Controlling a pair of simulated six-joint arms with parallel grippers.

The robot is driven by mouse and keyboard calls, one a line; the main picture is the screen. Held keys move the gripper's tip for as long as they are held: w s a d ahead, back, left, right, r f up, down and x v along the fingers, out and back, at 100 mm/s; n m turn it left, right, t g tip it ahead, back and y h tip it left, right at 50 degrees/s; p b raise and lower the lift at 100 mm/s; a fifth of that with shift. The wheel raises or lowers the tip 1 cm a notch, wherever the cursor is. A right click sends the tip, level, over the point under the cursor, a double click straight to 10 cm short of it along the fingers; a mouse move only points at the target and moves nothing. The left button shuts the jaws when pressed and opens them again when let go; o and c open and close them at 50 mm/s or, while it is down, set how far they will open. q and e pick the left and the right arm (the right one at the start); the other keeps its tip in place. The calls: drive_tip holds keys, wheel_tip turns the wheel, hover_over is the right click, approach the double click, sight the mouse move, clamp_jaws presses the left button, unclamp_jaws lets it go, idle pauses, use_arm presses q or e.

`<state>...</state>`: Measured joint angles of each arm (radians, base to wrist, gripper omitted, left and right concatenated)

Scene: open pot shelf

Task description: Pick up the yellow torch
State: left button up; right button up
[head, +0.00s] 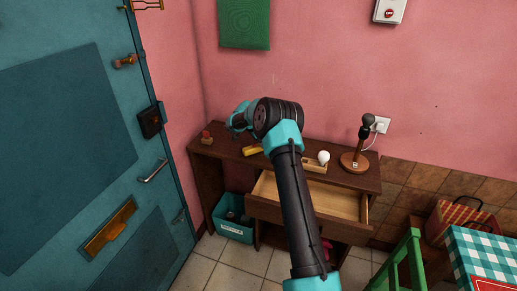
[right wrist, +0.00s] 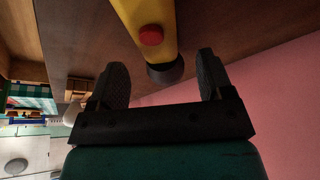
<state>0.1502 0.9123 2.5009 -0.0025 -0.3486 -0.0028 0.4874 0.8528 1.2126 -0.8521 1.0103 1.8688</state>
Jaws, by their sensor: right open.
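The yellow torch (head: 252,151) lies on the top of the dark wooden shelf unit, partly hidden by my right arm in the head view. In the right wrist view the torch (right wrist: 148,22) shows a yellow body, a red button and a dark end. My right gripper (head: 236,122) is over the unit's left part, near the torch. In the right wrist view its two dark fingers (right wrist: 160,62) are apart, with the torch's dark end in the gap between them. Neither finger visibly grips it. My left gripper is not in view.
A white round thing (head: 323,157) on a wooden block and a dark stand (head: 360,140) with a round base are further right on the unit. A small red object (head: 206,137) is at its left end. An open drawer (head: 318,197) juts out below. A teal bin (head: 232,223) stands underneath.

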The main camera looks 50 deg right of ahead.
drive_tip(key=shift+x, duration=1.7)
drive_tip(key=c, duration=1.1)
drive_tip(key=shift+r, duration=0.1)
drive_tip(key=shift+r, duration=1.85)
drive_tip(key=s+a, duration=0.3)
drive_tip(key=a, duration=0.1)
drive_tip(key=s+a, duration=0.4)
drive_tip(key=s+a+r, duration=0.1)
drive_tip(key=s+a, duration=0.2)
drive_tip(key=a, duration=0.1)
drive_tip(key=shift+s+r, duration=0.1)
drive_tip(key=shift+s, duration=0.2)
drive_tip(key=shift+r, duration=0.1)
drive_tip(key=shift+r, duration=3.9)
drive_tip(key=shift+w, duration=0.1)
